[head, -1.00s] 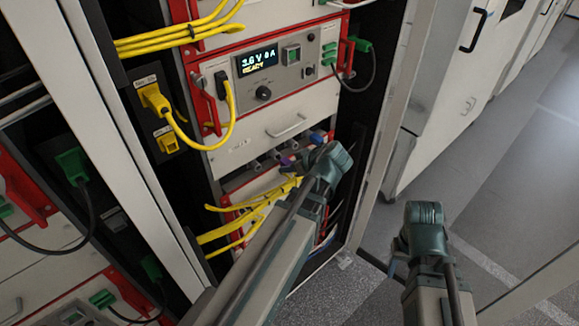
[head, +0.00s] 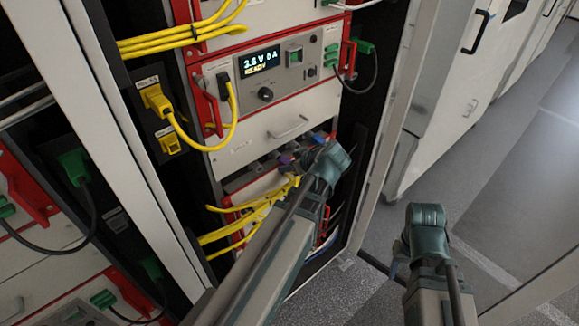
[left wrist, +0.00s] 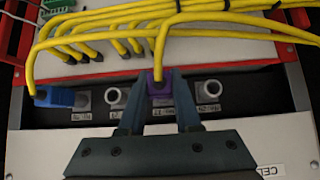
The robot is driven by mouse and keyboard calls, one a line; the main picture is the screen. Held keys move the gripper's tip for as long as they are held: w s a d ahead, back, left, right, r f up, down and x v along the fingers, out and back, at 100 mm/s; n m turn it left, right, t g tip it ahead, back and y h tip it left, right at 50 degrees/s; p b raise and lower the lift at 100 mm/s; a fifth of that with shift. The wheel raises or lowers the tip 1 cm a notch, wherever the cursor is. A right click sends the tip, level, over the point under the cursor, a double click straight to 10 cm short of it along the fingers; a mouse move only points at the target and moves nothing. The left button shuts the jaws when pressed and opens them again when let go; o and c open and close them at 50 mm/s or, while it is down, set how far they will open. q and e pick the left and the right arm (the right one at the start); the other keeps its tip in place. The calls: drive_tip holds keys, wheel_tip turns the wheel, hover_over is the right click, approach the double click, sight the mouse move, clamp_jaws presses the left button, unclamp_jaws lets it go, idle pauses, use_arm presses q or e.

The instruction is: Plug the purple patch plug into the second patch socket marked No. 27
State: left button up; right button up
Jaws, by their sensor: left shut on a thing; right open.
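The purple patch plug (left wrist: 159,84) is between the two blue fingers of my left gripper (left wrist: 170,98), in line with the row of patch sockets. A yellow cable runs up from it. In the head view the plug (head: 286,159) shows as a small purple spot past my left gripper (head: 294,172). A small white label sits just below it in the left wrist view, too blurred to read surely. I cannot tell whether the plug is seated in a socket. An empty round socket (left wrist: 115,97) is left of it, another socket (left wrist: 210,90) right. My right gripper (head: 401,256) is open and empty.
A blue plug (left wrist: 54,97) sits at the left end of the row in the left wrist view. Several yellow cables (left wrist: 100,27) hang close by. The rack's door frame stands right of the left arm.

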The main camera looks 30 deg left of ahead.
use_arm(q)
drive_tip(key=shift+w+a, duration=0.2)
drive_tip(key=shift+a, duration=0.35)
idle(0.4)
drive_tip(key=o, duration=1.1)
drive_tip(key=shift+c, duration=0.2)
drive_tip(key=p+v, duration=0.9)
drive_tip(key=v, duration=0.5)
drive_tip(key=shift+f, duration=0.2)
drive_tip(key=s+d+f+m+g+h+b, duration=0.1)
drive_tip(key=s+d+f+m+h+b, duration=0.2)
drive_tip(key=d+f+m, duration=0.5)
drive_tip(key=s+d+f+m+g+h+b, duration=0.2)
drive_tip(key=s+d+f+m+h+b, duration=0.2)
drive_tip(key=d+m, duration=0.6)
wheel_tip(320, 180, down, 5)
drive_tip(key=s+d+b, duration=0.2)
drive_tip(key=s, duration=0.1)
drive_tip(key=shift+r+h, duration=0.25)
drive_tip(key=shift+h, duration=0.05)
